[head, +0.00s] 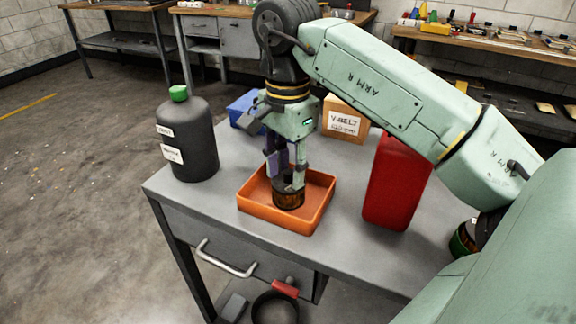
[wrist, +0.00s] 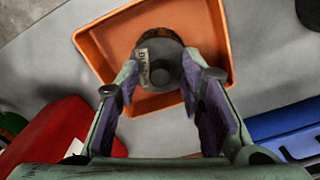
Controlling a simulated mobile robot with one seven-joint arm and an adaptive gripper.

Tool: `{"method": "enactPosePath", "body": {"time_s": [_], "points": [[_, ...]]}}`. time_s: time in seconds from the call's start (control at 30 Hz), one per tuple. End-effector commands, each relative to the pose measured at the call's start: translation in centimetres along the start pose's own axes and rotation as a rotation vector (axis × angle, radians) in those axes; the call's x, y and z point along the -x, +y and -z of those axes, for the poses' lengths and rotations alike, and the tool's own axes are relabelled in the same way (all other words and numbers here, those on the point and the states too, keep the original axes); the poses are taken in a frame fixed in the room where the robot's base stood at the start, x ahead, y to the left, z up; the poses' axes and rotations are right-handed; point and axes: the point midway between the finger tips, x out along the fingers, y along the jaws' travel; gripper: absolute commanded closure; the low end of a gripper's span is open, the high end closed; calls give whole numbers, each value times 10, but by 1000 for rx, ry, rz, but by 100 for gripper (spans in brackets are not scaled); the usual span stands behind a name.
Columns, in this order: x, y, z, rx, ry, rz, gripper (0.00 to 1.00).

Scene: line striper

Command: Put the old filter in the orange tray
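The old filter (head: 289,199), a dark-topped cylinder with a rusty brown side, is upright inside the orange tray (head: 307,227). Its base is at or just above the tray floor; I cannot tell which. My gripper (head: 287,175) points straight down over the tray, its fingers on both sides of the filter's top. In the wrist view, the fingertips (wrist: 160,70) close in on the dark cap, which has a central stub and a pale label.
On the grey cart (head: 345,240), a black bottle (head: 188,140) with a green cap stands left, a red container (head: 397,185) right. A blue bin (head: 243,107) and a V-belt box (head: 345,120) stand behind. A green-and-brown can (head: 463,240) is partly hidden by my arm.

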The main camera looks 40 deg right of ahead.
Motion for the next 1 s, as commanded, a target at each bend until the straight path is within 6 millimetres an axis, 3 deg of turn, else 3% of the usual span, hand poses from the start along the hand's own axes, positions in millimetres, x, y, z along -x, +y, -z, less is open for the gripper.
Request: {"method": "enactPosePath", "body": {"time_s": [0.27,0.73,1.0], "points": [[12,0,0,0,0,0,65],[101,0,0,0,0,1,65],[123,0,0,0,0,-1,65]]}}
